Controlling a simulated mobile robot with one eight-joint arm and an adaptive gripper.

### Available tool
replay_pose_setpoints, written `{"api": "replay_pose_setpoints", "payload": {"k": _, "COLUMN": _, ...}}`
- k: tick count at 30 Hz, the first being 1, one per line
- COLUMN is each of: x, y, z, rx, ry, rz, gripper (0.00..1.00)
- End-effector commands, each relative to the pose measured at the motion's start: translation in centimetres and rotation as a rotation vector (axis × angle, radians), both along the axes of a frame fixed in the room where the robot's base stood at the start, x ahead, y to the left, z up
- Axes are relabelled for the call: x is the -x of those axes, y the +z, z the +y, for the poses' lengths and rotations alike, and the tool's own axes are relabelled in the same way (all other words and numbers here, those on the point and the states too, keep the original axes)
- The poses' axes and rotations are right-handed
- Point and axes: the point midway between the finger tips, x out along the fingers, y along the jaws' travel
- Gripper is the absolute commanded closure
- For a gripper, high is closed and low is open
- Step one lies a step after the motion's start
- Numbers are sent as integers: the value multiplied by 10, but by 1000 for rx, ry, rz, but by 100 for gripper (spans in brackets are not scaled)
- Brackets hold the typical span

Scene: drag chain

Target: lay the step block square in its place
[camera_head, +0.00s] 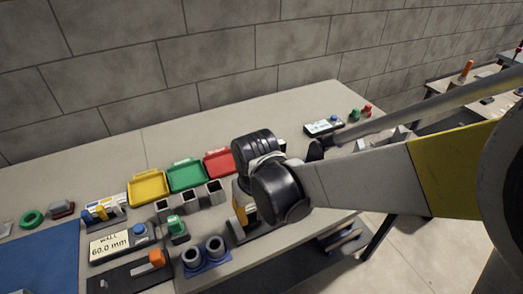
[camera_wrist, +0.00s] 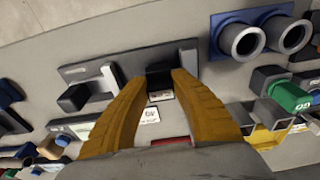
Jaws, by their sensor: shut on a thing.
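In the wrist view, my gripper (camera_wrist: 150,76) has its two yellow fingers closed on a small dark block (camera_wrist: 159,80), which I take to be the step block. The block is between the fingertips, over or at the edge of a grey plate (camera_wrist: 130,68). I cannot tell whether it touches the plate or sits square. A black block (camera_wrist: 72,97) stands on the left part of the plate. In the head view, one yellow finger of my gripper (camera_head: 239,214) shows beside the plate (camera_head: 248,234); my black wrist hides the block.
Blue-based twin cups (camera_head: 205,250) stand close to the left of my gripper. Yellow (camera_head: 148,188), green (camera_head: 187,175) and red (camera_head: 219,163) trays lie behind. A display box reading 60.0 mm (camera_head: 118,243) is farther left.

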Motion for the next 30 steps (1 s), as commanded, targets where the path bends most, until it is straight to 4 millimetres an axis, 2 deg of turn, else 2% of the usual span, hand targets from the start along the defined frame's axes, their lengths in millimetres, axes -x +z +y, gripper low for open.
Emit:
{"api": "replay_pose_setpoints", "payload": {"k": 16, "x": 0, "y": -12, "z": 0, "rx": 0, "ry": 0, "rz": 0, "gripper": 100}}
{"api": "replay_pose_setpoints", "payload": {"k": 30, "x": 0, "y": -11, "z": 0, "rx": 0, "ry": 0, "rz": 0, "gripper": 100}}
